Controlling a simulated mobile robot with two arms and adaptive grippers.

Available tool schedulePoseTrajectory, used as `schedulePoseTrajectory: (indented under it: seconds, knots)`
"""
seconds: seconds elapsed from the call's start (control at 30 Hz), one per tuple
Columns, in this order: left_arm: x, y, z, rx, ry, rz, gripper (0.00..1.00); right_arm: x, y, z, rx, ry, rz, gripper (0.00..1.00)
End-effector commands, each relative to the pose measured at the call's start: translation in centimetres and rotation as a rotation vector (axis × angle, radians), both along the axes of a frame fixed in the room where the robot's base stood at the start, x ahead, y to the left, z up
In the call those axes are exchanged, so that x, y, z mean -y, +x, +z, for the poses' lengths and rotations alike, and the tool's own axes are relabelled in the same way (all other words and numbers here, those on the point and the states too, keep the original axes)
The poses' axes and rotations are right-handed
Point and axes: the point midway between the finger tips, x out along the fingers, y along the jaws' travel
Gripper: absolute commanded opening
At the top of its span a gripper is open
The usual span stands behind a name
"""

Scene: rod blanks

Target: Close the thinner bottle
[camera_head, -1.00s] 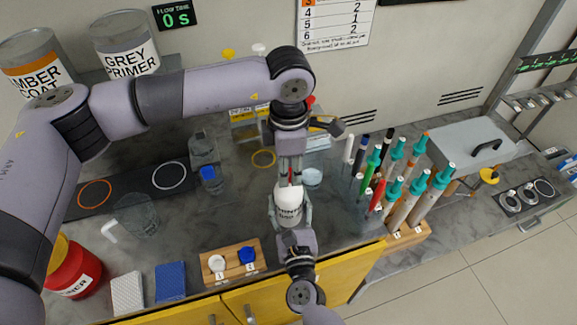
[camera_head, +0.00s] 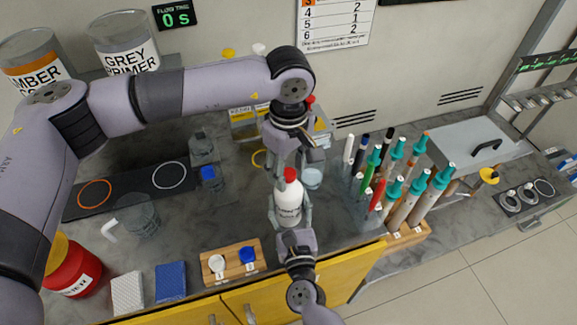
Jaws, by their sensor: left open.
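The white thinner bottle (camera_head: 288,203) stands upright on the grey counter, its label partly readable. A red cap (camera_head: 290,175) sits on its neck; whether it is screwed tight I cannot tell. My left gripper (camera_head: 290,167) points down just above the cap, with its fingers apart. My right gripper (camera_head: 290,212) comes from the front edge, with its fingers on both sides of the bottle body, closed against it.
A wooden block (camera_head: 230,262) with a white and a blue cap lies in front left. A small blue-capped bottle (camera_head: 211,180) and a clear beaker (camera_head: 137,215) stand left. A rack with several teal-topped tubes (camera_head: 407,205) is close on the right.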

Motion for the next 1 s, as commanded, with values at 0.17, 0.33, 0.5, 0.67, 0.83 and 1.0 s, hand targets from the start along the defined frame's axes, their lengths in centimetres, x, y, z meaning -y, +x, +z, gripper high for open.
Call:
schedulePoseTrajectory:
  seconds: [0.17,0.33,0.5,0.67,0.83,1.0]
  knots:
    - [0.0,0.0,0.0,0.000,0.000,0.000,0.48,0.0,0.0,0.0,-0.001,0.000,0.000,0.00]
    - [0.0,0.0,0.2,0.001,-0.001,0.001,0.48,0.0,0.0,0.0,-0.001,0.000,0.000,0.00]
    - [0.1,0.1,2.2,0.003,-0.002,0.001,0.48,0.0,0.0,0.0,-0.001,0.000,0.000,0.00]
    - [0.1,0.1,5.7,0.005,-0.002,0.001,0.48,0.0,0.0,0.0,-0.001,0.000,0.000,0.00]
    - [0.1,0.1,9.1,0.002,-0.001,0.001,0.48,0.0,0.0,0.0,-0.001,0.000,0.000,0.00]
    - [0.0,0.1,11.2,0.001,-0.001,0.001,0.48,0.0,0.0,0.0,-0.001,0.000,0.000,0.00]
